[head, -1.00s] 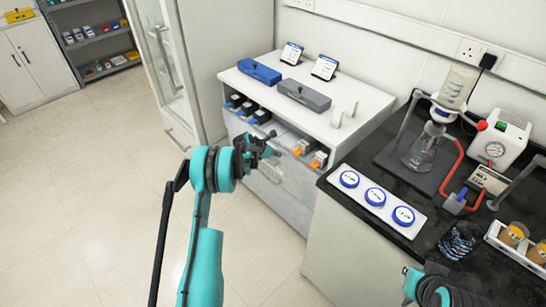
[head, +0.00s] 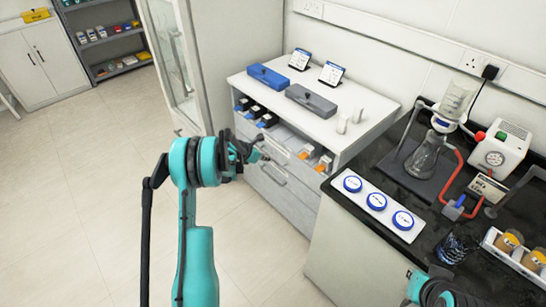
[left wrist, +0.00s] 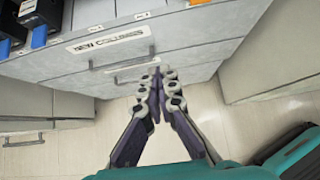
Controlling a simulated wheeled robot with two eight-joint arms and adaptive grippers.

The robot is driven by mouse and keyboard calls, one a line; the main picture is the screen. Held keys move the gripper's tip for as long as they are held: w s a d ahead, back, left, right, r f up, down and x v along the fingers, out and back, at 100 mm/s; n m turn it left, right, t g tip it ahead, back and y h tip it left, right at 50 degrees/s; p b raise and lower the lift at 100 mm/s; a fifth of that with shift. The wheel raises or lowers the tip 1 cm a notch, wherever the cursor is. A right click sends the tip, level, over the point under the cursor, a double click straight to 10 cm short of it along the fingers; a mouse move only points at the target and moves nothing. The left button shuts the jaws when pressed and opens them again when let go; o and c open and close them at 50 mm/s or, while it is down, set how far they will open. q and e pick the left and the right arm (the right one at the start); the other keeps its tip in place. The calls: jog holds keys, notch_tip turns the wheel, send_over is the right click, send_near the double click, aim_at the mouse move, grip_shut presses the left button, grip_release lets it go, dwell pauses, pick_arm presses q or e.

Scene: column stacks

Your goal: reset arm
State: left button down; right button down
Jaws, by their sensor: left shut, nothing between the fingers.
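My left arm comes up from the bottom of the head view, and its gripper (head: 262,157) is in front of the grey drawer cabinet (head: 285,200). In the left wrist view the left gripper (left wrist: 160,75) has its fingers together with nothing between them. A drawer front with a label reading "NEW COLUMNS" (left wrist: 108,40) lies beyond the fingertips; I cannot tell how large the gap is. Part of my right arm (head: 432,290) shows at the bottom right of the head view, but its gripper is not visible.
The cabinet top holds a blue case (head: 268,77), a grey case (head: 312,101) and two display stands. Boxes with blue and orange ends sit in the open shelf below. The black bench (head: 400,258) at right carries a white tray with three blue-lidded items, glassware and a pump (head: 503,150). Floor at left is clear.

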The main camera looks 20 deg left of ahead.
pick_arm(q)
jog(key=shift+s+a+r, duration=0.15)
jog(key=shift+s+r, duration=0.1)
jog(key=shift+s, duration=0.05)
jog(key=s+d+r+m+g+y, duration=0.1)
jog(key=s+d+r+m, duration=0.55)
jog(key=r, duration=0.25)
jog(key=s+d+r+m+y, duration=0.1)
jog(key=s+d+r+m, duration=0.55)
jog(key=r, duration=0.35)
jog(key=s+d+m, duration=0.3)
jog(key=s+m, duration=0.6)
jog(key=s, duration=0.3)
jog(key=s+d+r+m+y, duration=0.1)
jog(key=s+d+m, duration=0.3)
jog(key=s+m, duration=0.5)
jog(key=s, duration=0.2)
jog(key=shift+s+d+r+y, duration=0.15)
jog(key=shift+s+d+y, duration=0.05)
jog(key=shift+s+y, duration=0.15)
